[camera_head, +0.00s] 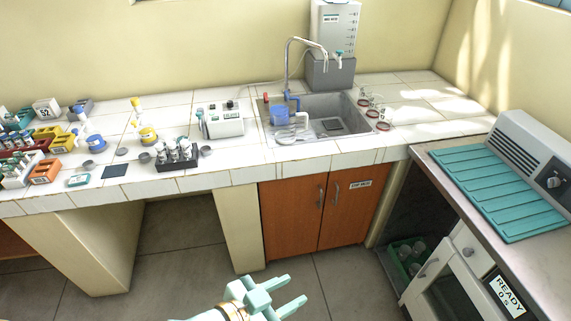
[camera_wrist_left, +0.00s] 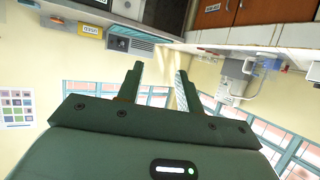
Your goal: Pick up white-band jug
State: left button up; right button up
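I cannot make out a white band on any jug in these frames. Small clear vessels with dark or reddish rings, one of them (camera_head: 372,113), stand on the tiled counter right of the sink. A blue container (camera_head: 280,115) is at the sink's left side. My left gripper (camera_head: 297,292) is low in front of the counter, well apart from all of these. Its fingers are spread with nothing between them, as the left wrist view also shows (camera_wrist_left: 159,75). My right gripper is not in view.
The sink (camera_head: 352,108) has a tall tap (camera_head: 288,60). A tube rack (camera_head: 178,163) and a white device (camera_head: 221,120) stand on the counter to the left. A side bench (camera_head: 440,170) stands at right. A green crate (camera_head: 397,262) holds clear vessels below. Open floor lies ahead.

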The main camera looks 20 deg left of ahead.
aim_at(284, 117)
jog(key=i+j+u, duration=0.1)
jog(key=i+j, duration=0.15)
jog(key=i, duration=0.2)
jog(key=i+j+u, duration=0.1)
jog(key=i, duration=0.4)
jog(key=i+j+u, duration=0.1)
jog(key=i+j, duration=0.15)
jog(key=i, duration=0.25)
jog(key=i+j+u, duration=0.1)
jog(key=i, duration=0.35)
